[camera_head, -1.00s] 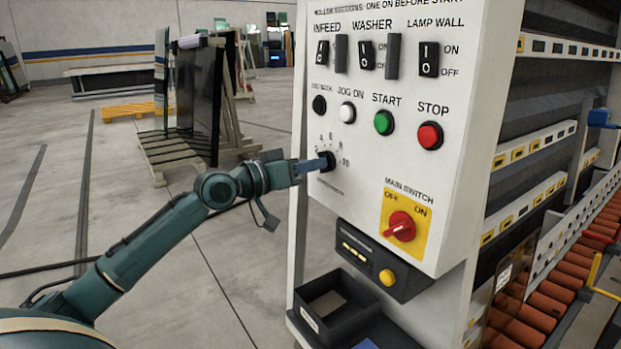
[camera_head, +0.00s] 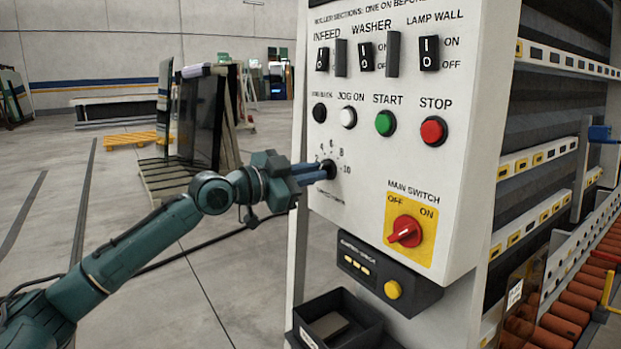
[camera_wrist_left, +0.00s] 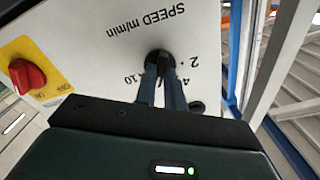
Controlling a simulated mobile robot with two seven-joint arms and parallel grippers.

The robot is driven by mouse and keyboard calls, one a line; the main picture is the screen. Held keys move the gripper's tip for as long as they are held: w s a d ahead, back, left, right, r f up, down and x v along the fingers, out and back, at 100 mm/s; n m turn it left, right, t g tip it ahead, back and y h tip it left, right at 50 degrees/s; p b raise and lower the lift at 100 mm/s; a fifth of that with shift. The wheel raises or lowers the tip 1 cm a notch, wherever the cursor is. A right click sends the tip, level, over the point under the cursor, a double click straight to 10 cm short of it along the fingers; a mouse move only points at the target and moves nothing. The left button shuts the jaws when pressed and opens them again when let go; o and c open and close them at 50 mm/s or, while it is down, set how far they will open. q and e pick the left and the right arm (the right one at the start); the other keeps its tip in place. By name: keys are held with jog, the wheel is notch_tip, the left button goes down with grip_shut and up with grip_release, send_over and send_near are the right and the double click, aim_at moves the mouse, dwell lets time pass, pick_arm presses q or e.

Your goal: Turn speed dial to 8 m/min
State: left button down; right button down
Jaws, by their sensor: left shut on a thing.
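The black speed dial (camera_head: 328,167) sits on the white control panel (camera_head: 460,60), below the black and white buttons. Its scale from 2 to 10 is printed around it. My left gripper (camera_head: 322,174) has its blue fingers shut on the dial. In the left wrist view the fingers (camera_wrist_left: 162,75) close around the dial knob (camera_wrist_left: 160,62), with the label "SPEED m/min" upside down above. The numbers 2, 4 and 10 show there; the fingers and gripper body hide the rest. I cannot read the pointer's exact setting. My right gripper is not in view.
The red main switch (camera_head: 405,232) sits on a yellow plate below right of the dial. Green start (camera_head: 385,123) and red stop (camera_head: 433,131) buttons are above right. A black tray (camera_head: 338,318) juts out below. Open floor lies to the left.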

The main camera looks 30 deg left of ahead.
pick_arm(q)
jog(key=shift+m, duration=0.8)
jog(key=c, duration=1.5)
grip_release()
